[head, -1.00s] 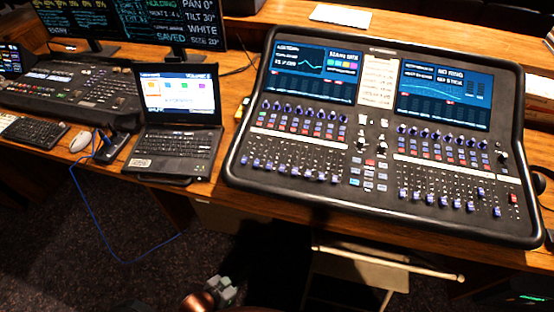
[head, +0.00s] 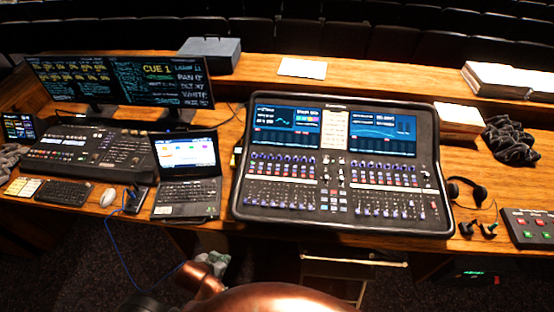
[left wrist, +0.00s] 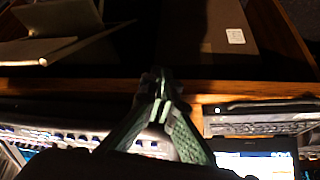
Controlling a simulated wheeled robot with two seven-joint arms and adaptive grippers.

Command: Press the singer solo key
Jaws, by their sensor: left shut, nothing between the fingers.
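The mixing desk (head: 333,203) stands on the wooden table, with two screens, rows of small coloured keys, knobs and faders. The key labels are too small to read, so I cannot tell which key is the singer solo. My left gripper (head: 216,262) is low in the head view, in front of the table edge, below and left of the desk and apart from it. In the left wrist view its fingertips (left wrist: 162,85) are together and empty. The desk (left wrist: 60,138) shows at lower left there. My right gripper is not in view.
A laptop (head: 187,172) stands just left of the desk; a mouse (head: 108,197) and keyboard (head: 63,192) lie farther left. Headphones (head: 468,190) and a red-and-green button box (head: 528,228) are at right. A folding chair (head: 350,262) stands before the table.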

